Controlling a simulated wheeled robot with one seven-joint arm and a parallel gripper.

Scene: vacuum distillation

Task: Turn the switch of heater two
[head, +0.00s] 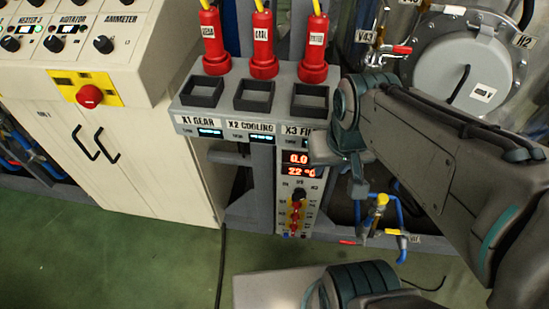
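My gripper (356,187) hangs at the end of my folded arm, right of centre, in front of the grey instrument column. It is far from the switch and touches nothing that I can see. Its fingers are dark and seen at a poor angle, so their opening is unclear.
The agitator knob (53,43), ammeter knob (103,44) and red emergency button (89,96) are on the same console. Red plugs (263,50) stand on the grey column (190,122) between console and arm. A vessel (465,65) with valves is at right. Green floor (130,255) is clear at lower left.

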